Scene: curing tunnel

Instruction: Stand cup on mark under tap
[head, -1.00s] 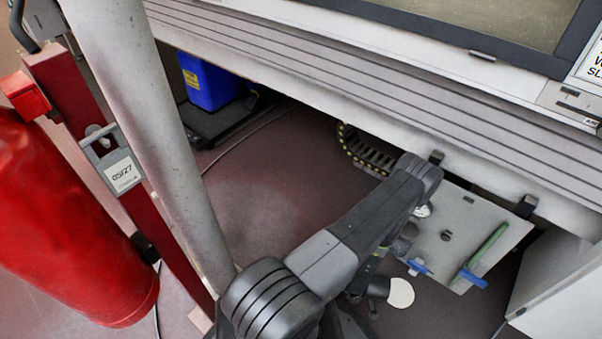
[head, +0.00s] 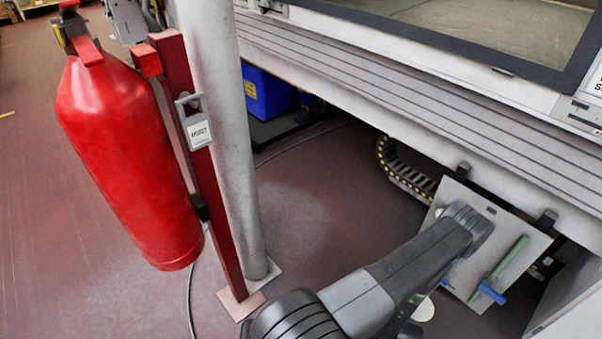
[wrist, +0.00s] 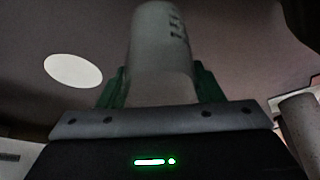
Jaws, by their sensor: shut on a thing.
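My gripper (wrist: 160,85) shows in the wrist view, its green fingers on both sides of a pale cup (wrist: 158,45) with dark marks on its wall. The fingers are shut on the cup. A white round mark (wrist: 73,70) lies left of the cup, apart from it in the picture. In the head view the white mark (head: 423,309) shows partly behind my arm, on the floor below a grey panel (head: 470,272). The panel carries a green tube (head: 510,259) and a blue lever (head: 491,292). My arm hides the gripper and cup there; I cannot make out the tap outlet.
A red fire extinguisher (head: 130,160) hangs on a red post (head: 212,190) beside a grey column (head: 222,130) at the left. The machine's long ledge (head: 400,110) overhangs the panel. A blue container (head: 267,95) stands underneath. Floor between column and panel is clear.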

